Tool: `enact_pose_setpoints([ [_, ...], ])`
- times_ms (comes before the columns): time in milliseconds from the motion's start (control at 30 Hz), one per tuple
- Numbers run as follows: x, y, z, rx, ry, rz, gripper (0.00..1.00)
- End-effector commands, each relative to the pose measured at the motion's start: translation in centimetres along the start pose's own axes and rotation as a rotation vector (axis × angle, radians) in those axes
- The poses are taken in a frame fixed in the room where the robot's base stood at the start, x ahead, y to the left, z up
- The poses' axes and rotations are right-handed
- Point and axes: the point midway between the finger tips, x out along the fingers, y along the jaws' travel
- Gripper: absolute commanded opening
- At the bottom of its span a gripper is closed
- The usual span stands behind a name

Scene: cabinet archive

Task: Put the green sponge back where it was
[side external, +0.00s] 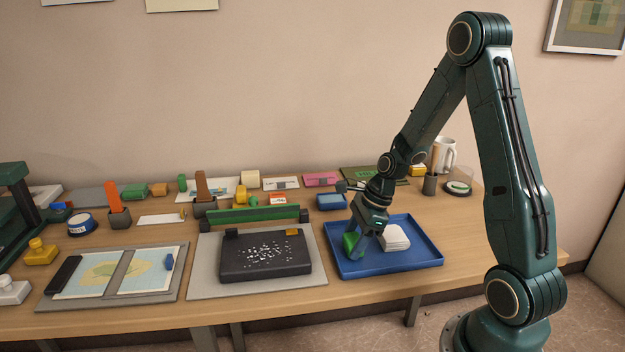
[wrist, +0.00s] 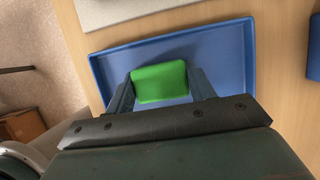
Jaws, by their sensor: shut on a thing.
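The green sponge (side external: 350,243) is between the fingers of my gripper (side external: 362,247), over the left part of the blue tray (side external: 425,262). In the wrist view the green sponge (wrist: 159,83) sits between my gripper's two fingers (wrist: 160,92), one on each side, with the blue tray (wrist: 228,62) beneath. My gripper is shut on the sponge. I cannot tell whether the sponge touches the tray floor. A white block-like stack (side external: 395,238) lies in the tray, right of the sponge.
Left of the tray, a dark box with white bits (side external: 265,260) stands on a grey mat (side external: 205,265). A blue container (side external: 331,202) is behind the tray. A dark cup (side external: 430,185) and a white mug (side external: 445,153) stand at the back right. The table right of the tray is clear.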

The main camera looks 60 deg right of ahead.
Motion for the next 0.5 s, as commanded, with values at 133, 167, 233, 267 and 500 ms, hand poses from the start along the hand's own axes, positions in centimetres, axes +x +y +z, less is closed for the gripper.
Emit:
enact_pose_setpoints([
  [133,-0.02,0.0,0.0,0.0,0.0,0.0,0.33],
  [167,-0.01,0.0,0.0,0.0,0.0,0.0,0.33],
  [233,0.06,0.01,-0.03,0.0,0.0,0.0,0.33],
  [267,0.13,0.02,-0.06,0.0,0.0,0.001,0.33],
  [500,0.29,0.01,-0.13,0.0,0.0,0.001,0.76],
])
